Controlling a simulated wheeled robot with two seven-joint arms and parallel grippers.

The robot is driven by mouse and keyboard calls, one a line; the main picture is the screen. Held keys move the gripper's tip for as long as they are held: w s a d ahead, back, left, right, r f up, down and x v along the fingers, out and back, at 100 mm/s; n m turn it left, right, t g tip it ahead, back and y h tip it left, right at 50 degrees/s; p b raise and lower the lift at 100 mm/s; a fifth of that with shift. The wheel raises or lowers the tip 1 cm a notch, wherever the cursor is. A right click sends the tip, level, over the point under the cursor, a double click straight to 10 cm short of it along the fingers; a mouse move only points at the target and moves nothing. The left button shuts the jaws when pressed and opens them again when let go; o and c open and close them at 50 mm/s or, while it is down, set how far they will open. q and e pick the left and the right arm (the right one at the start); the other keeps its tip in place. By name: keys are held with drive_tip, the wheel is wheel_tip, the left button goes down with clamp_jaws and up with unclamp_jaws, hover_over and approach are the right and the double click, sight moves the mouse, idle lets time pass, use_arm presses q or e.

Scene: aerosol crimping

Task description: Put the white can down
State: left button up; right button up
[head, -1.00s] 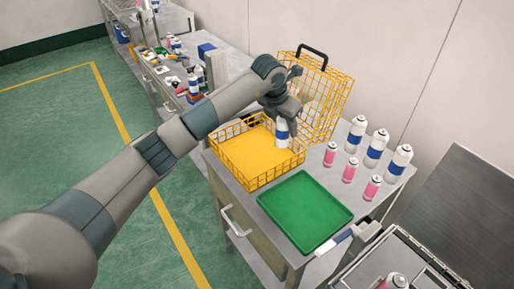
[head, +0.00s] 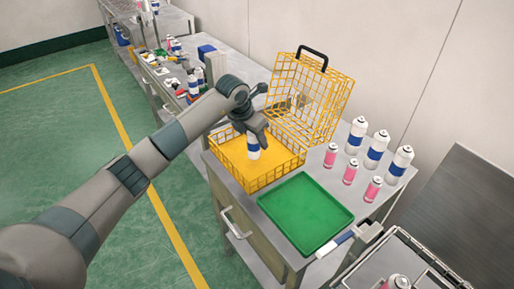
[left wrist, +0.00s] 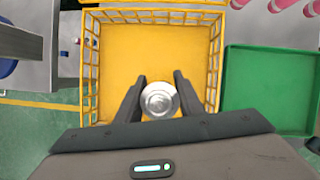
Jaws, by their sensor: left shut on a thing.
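The white can with a blue band (head: 253,148) is upright in my left gripper (head: 253,130), in the yellow wire basket (head: 262,180). In the left wrist view the can's silver top (left wrist: 159,99) sits between the two dark fingers of the left gripper (left wrist: 160,96), which are shut on it. The basket (left wrist: 90,70) surrounds the can there, with yellow floor around it. Whether the can's base touches the basket floor is hard to tell. My right gripper is not in view.
The basket's open lid (head: 312,95) stands up behind it. A green tray (head: 305,212) lies to the right. Several white-and-blue cans (head: 376,148) and pink cans (head: 350,172) stand at the cart's right. Another cluttered bench (head: 170,75) is at the back left.

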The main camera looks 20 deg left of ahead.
sight(257, 148)
use_arm(q)
wheel_tip(257, 148, down, 4)
drive_tip(key=shift+r+b, duration=0.1)
drive_tip(key=shift+b, duration=0.65)
drive_tip(key=o, duration=1.1)
